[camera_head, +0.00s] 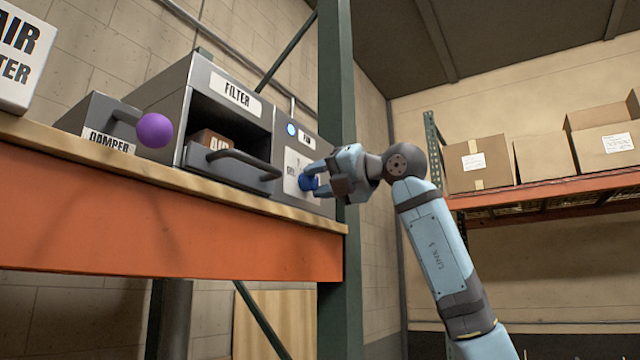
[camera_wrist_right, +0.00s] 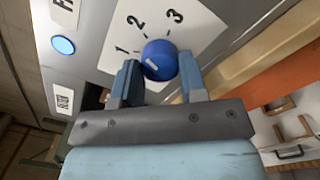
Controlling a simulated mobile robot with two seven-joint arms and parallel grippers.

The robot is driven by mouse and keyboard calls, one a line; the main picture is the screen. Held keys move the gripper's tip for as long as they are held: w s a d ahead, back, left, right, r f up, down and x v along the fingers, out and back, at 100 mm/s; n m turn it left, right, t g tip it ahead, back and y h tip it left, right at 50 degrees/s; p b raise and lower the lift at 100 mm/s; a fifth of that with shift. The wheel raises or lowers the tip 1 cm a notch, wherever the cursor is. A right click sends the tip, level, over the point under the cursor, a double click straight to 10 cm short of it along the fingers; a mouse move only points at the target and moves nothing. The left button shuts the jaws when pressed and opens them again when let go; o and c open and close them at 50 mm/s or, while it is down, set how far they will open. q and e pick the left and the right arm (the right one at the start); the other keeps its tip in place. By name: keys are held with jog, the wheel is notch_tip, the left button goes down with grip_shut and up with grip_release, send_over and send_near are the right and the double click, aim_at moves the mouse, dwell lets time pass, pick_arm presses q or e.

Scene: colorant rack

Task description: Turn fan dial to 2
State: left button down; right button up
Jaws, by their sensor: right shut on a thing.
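The fan dial (camera_head: 308,183) is a round blue knob on the front of the grey fan panel at the right end of the shelf. In the right wrist view the dial (camera_wrist_right: 160,58) carries a short white mark on its face, left of its middle. The numbers 1, 2 and 3 stand on a white plate (camera_wrist_right: 197,32) around it. I cannot tell surely which number the mark points to. My right gripper (camera_head: 311,179) is shut on the dial, one finger on each side, as the right wrist view (camera_wrist_right: 160,72) also shows. My left gripper is not in view.
A round blue light (camera_head: 291,129) is above the dial. To its left are the open filter housing (camera_head: 226,105) with a handled drawer (camera_head: 235,170), and a purple ball (camera_head: 154,130) by the damper box (camera_head: 95,118). Cardboard boxes (camera_head: 545,157) stand on a rack at right.

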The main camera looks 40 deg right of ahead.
jog(key=shift+m, duration=0.4)
jog(key=o, duration=0.9)
jog(key=shift+o, duration=0.2)
jog(key=b+v, duration=0.3)
jog(key=v, duration=1.1)
jog(key=shift+w, duration=0.1)
